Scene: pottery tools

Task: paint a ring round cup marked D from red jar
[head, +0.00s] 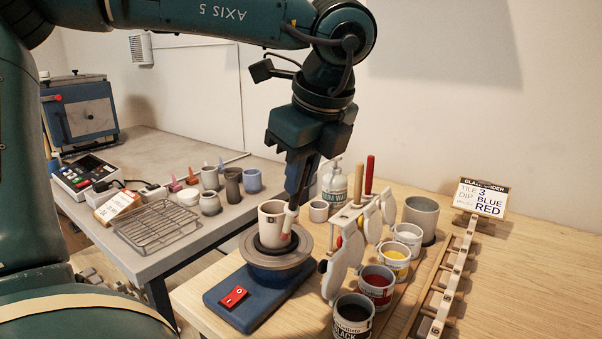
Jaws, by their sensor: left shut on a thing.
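A pale pinkish cup (268,222) with a small dark mark, too small to read surely, stands upright on the round wheel head (246,256) of a blue banding wheel. My left gripper (300,197) points down just above the cup's right side. It is shut on what looks like a brush (288,222), whose pale lower end is at the right side of the cup; I cannot tell whether it touches. No painted ring shows on the visible side of the cup. The red jar (377,282), open with red glaze inside, stands to the right. My right gripper is not in view.
A tool rack (344,245) with upright handles stands between wheel and jars. Black (353,316), yellow (396,261) and white (408,236) jars line up by the red one. The wheel's base has a red switch (233,297). A wire rack (158,229) lies on the grey table.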

